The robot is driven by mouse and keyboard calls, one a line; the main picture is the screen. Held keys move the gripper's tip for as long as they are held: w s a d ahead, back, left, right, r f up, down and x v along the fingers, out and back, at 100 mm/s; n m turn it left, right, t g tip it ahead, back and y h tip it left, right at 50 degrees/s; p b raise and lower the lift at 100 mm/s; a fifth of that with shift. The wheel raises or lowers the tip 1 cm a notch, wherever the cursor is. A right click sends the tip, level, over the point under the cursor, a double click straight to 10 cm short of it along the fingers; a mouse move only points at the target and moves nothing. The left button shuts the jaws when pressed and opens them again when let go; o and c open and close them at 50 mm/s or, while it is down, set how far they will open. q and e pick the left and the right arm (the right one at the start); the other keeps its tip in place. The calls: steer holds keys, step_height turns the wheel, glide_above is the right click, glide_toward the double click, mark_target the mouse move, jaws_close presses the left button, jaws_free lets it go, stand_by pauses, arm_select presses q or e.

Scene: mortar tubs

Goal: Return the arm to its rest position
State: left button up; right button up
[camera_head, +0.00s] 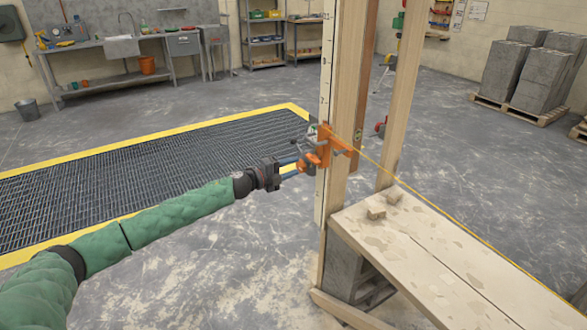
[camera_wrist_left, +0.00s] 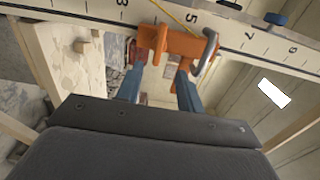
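My left gripper (camera_head: 291,165) reaches in from the left toward an orange block (camera_head: 322,148) on the white marked staff (camera_head: 325,70) of the wooden frame. In the left wrist view the two blue fingers (camera_wrist_left: 160,76) stand apart with an empty gap between them. Their tips are close to the orange block (camera_wrist_left: 180,43), which sits against the numbered staff (camera_wrist_left: 105,10); whether they touch it I cannot tell. A grey metal hook shows on the block's right side. A yellow line (camera_head: 470,232) runs from the block toward the lower right. My right gripper is not in view.
A yellow-edged floor grating (camera_head: 150,170) lies behind my left arm. Grey block stacks (camera_head: 505,75) stand at the back right, a sink bench (camera_head: 122,46) at the back left.

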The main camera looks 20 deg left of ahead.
arm_select(q)
steer(key=w+a+n+t+y, duration=0.3)
steer(key=a+n+y, duration=0.3)
step_height(320, 180, up, 7)
steer(key=s+n+y, duration=0.3)
steer(key=n+y, duration=0.4)
steer(key=s+d+f+n+g+h, duration=0.1)
steer(key=s+d+f+n+g, duration=0.25)
steer(key=s+d+f, duration=0.65)
steer(key=s+d+f+n+g+h, duration=0.15)
steer(key=s+d+f+g, duration=0.3)
steer(key=s, duration=1.25)
steer(key=s+d+f+n+g+h, duration=0.1)
steer(key=s+d+f+n+g, duration=0.25)
steer(key=s+d+f, duration=0.7)
steer(key=s+f+n+g, duration=0.1)
steer(key=s+f+g, duration=0.1)
steer(key=s, duration=0.8)
steer(key=s+f+g, duration=0.1)
steer(key=s+f, duration=0.4)
steer(key=s, duration=0.5)
steer(key=shift+n+g, duration=0.35)
steer(key=shift+s+h, duration=0.1)
steer(key=shift+h, duration=0.15)
steer(key=shift+c, duration=0.3)
